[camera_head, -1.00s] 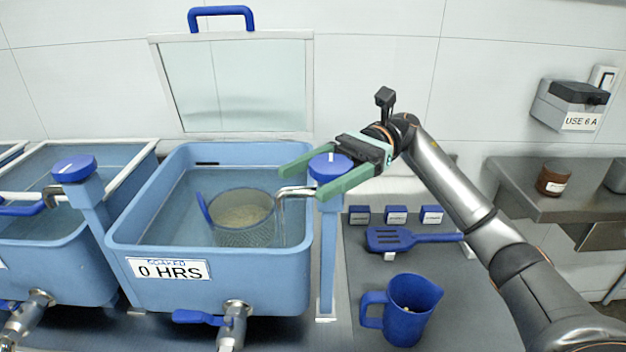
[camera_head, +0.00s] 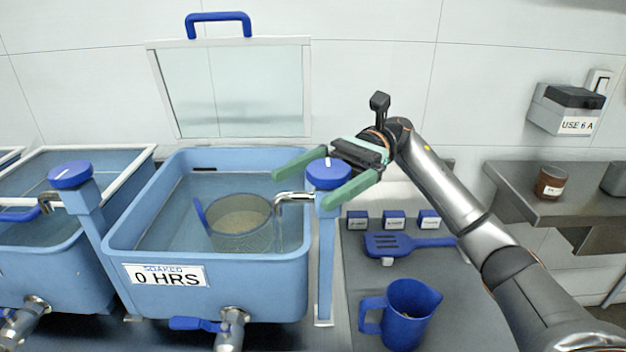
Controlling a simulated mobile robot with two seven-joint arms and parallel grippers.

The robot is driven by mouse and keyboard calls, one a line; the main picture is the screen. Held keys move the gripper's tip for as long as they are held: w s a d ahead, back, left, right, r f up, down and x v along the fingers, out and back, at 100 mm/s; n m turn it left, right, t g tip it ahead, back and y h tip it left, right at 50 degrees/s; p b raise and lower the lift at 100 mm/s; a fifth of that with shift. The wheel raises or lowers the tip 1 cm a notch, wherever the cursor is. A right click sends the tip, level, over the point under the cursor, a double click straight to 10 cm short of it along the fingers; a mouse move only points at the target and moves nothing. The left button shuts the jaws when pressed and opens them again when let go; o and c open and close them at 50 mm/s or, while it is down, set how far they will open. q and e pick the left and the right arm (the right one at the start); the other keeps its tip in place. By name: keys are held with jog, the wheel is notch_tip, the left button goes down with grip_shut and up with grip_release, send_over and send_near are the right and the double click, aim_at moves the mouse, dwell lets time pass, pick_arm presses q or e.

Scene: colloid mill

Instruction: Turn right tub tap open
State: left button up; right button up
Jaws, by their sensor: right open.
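The right tub (camera_head: 125,240) is a blue basin with water, marked "0 HRS". Its tap has a round blue knob (camera_head: 328,174) with a white mark, on a blue post at the tub's right side, and a metal spout (camera_head: 290,196) that points over the water. My right gripper (camera_head: 300,183) is open, with one green finger on each side of the knob. I cannot tell whether the fingers touch it. A mesh basket (camera_head: 241,222) with pale contents stands in the tub under the spout. My left gripper is not in view.
A second tub with a blue-knobbed tap (camera_head: 70,174) stands at left. The tub's clear lid (camera_head: 235,90) stands upright behind. A blue jug (camera_head: 408,312), a blue slotted spatula (camera_head: 410,244) and small labelled boxes (camera_head: 394,220) are on the right counter.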

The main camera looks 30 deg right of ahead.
jog(key=b+v, duration=0.1)
jog(key=v, duration=0.6)
jog(key=shift+d, duration=0.2)
jog(key=shift+w, duration=0.1)
dwell(0.3)
